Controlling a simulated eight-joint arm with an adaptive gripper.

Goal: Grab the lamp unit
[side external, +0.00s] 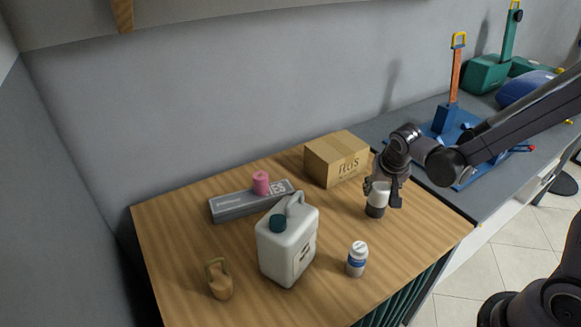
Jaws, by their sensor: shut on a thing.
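A small cylinder with a white upper part and a dark lower part, which looks like the lamp unit (376,203), is upright at the right side of the wooden table. My gripper (383,188) reaches down from the right and is shut on it, with a dark finger visible at its right side. The other finger is largely hidden. I cannot tell whether its base touches the table.
A cardboard box (336,160) stands close behind my gripper. The front right is clear.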

